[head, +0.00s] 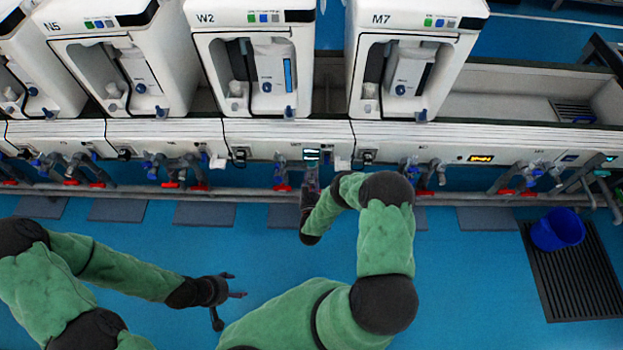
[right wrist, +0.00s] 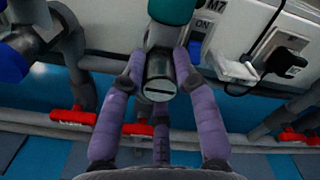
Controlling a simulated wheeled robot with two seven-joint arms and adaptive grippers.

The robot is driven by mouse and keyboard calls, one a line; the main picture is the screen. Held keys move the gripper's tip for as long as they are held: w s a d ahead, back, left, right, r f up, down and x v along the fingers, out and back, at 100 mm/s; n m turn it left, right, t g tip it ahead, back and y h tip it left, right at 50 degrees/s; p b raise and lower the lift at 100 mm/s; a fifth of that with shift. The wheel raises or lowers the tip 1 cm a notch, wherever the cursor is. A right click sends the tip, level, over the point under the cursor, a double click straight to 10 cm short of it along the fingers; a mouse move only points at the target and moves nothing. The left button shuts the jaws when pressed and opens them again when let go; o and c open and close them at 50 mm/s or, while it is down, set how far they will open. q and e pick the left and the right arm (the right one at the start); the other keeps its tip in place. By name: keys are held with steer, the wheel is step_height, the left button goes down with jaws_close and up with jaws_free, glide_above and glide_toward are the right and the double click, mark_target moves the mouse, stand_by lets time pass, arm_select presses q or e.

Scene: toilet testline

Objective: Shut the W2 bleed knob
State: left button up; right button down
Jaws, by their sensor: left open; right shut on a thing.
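The W2 unit (head: 265,62) stands at the back, with its white front panel (head: 262,135) and pipework below it. My right gripper (head: 311,180) is at the pipework under the right part of this panel. In the right wrist view its purple fingers (right wrist: 159,88) are shut on the sides of a dark round knob with a slot across its face (right wrist: 157,90), which I take as the W2 bleed knob. No label on it is readable. A teal part (right wrist: 172,10) sits just above it. My left gripper (head: 235,286) is open and empty over the blue floor.
Red valve handles show under W2 (head: 282,187) and beside my right fingers (right wrist: 73,116). A grey pipe (head: 240,194) runs along the front. The M7 unit (head: 410,60) stands to the right. A blue bucket (head: 558,229) is at the right. The middle floor is clear.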

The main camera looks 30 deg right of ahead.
steer(key=c, duration=0.9)
jaws_free()
steer(key=shift+a, duration=0.1)
steer(key=v, duration=1.2)
